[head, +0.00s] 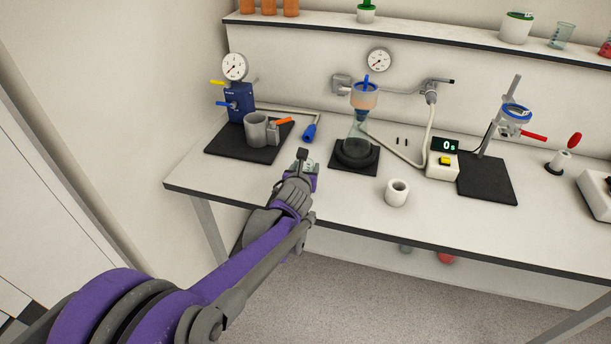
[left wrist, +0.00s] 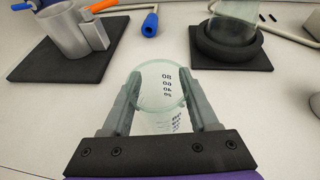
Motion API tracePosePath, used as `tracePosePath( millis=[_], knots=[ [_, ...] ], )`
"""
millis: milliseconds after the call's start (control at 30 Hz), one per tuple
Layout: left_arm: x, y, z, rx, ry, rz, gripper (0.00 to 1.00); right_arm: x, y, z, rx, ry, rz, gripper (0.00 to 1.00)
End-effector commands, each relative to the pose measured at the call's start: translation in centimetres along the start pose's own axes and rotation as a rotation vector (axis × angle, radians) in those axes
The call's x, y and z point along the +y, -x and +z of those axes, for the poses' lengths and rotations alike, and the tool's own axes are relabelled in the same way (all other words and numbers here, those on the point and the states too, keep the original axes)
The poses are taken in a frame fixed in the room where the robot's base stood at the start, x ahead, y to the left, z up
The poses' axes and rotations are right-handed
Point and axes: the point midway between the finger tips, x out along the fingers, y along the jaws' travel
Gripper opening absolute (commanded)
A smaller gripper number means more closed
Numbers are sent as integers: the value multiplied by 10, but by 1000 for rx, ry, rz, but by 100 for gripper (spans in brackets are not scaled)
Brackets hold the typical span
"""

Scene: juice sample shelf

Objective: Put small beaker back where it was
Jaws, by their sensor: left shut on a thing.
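The small beaker (left wrist: 160,98) is clear glass with dark graduation marks. In the left wrist view it sits between the two grey fingers of my left gripper (left wrist: 163,112), which is shut on it. In the head view my left gripper (head: 306,164) is over the front part of the bench, between the two black mats, and mostly hides the beaker. The shelf (head: 440,40) along the back wall carries another clear beaker (head: 562,36) at the right. My right gripper is not in view.
A grey metal cup (head: 257,130) stands on the left black mat. A filter flask (head: 357,140) stands in a black ring on the middle mat. A white cup (head: 397,193) is near the front edge. A white tub (head: 515,28) is left of the shelf beaker.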

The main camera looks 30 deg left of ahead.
Motion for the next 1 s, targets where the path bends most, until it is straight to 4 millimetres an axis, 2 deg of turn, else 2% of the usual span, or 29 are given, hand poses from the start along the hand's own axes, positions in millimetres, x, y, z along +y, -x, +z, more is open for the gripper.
tracePosePath(
  millis=[33, 167, 567, 600, 733, 1000],
  knots=[
    [0, -4, -9, 0, 0, 0, 0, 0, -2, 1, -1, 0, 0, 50],
    [0, -9, -23, 0, 0, 0, 0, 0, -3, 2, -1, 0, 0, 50],
    [0, -11, -28, 0, -1, 0, 0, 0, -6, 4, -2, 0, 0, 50],
    [0, -11, -28, 0, 0, 0, 66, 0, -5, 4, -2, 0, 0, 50],
    [0, -11, -27, 0, 0, 0, 89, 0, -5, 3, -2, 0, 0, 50],
    [0, -11, -27, 0, 0, 0, 90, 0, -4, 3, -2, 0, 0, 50]
  ],
)
